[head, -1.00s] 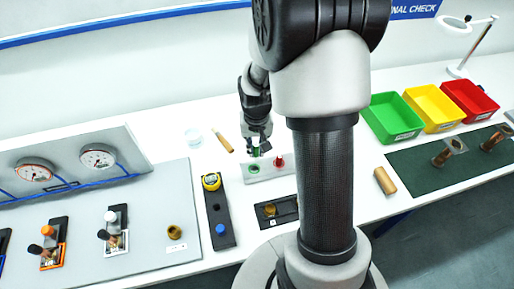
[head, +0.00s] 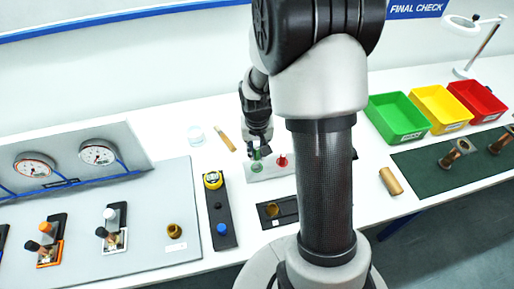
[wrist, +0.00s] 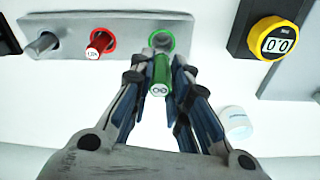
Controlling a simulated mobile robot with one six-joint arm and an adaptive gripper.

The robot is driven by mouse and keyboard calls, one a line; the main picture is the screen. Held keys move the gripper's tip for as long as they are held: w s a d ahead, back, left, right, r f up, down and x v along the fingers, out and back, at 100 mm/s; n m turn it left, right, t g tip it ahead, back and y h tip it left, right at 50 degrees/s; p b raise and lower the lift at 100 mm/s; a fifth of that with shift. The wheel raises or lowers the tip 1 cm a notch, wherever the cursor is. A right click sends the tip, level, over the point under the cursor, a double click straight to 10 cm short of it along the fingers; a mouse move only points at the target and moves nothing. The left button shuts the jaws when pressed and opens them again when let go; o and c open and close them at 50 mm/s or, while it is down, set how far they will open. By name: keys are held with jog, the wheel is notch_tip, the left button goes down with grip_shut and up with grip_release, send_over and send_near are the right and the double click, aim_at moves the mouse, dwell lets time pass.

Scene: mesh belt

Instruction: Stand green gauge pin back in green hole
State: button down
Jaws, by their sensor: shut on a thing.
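My gripper (wrist: 162,95) is shut on the green gauge pin (wrist: 161,75), gripping its green handle. The pin's bare metal shaft points at the green-ringed hole (wrist: 174,37) in the grey block (wrist: 130,25). The shaft overlaps the hole in the wrist view; whether its tip is inside, I cannot tell. In the head view my gripper (head: 258,145) is over the block's left end, with the green pin (head: 257,154) just above the green ring (head: 257,168).
A red pin (wrist: 98,44) stands in the red-ringed hole beside it, with a grey pin (wrist: 43,44) farther along. A yellow gauge (wrist: 276,40) and a clear round container (wrist: 236,122) are near. Green, yellow and red bins (head: 398,120) stand at right.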

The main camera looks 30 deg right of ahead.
aim_at(257, 151)
jog(key=shift+f+b, duration=0.85)
jog(key=shift+f, duration=0.6)
jog(key=shift+f+b, duration=1.6)
jog(key=shift+f, duration=0.3)
dwell(0.3)
jog(key=c, duration=1.4)
grip_release()
jog(key=shift+c, duration=0.2)
jog(key=r, duration=0.4)
jog(key=s+r, duration=0.1)
jog(key=r, duration=0.7)
jog(key=shift+s+a, duration=0.15)
jog(key=shift+a, duration=0.2)
jog(key=shift+s, duration=0.1)
